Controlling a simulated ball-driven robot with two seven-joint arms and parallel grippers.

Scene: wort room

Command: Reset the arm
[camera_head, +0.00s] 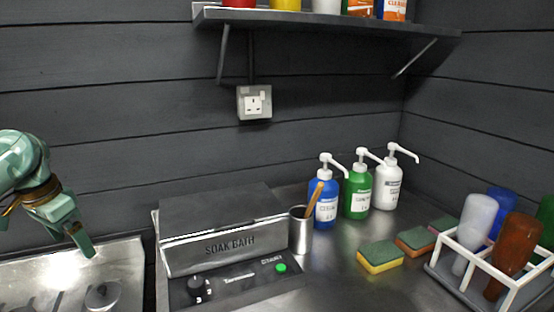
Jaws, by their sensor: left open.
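My left gripper (82,244) hangs in the air at the left edge of the head view, on a pale green arm. It is open, with nothing seen between its fingers. It is above a steel surface (60,280) with a round dark knob-like piece (102,295), and is left of the soak bath (225,238). My right gripper is not in the picture.
Blue (326,204), green (357,192) and white (387,184) pump bottles stand by the wall. A steel cup (300,232), sponges (381,257) and a white bottle rack (480,262) share the counter. A shelf (325,22) hangs above.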

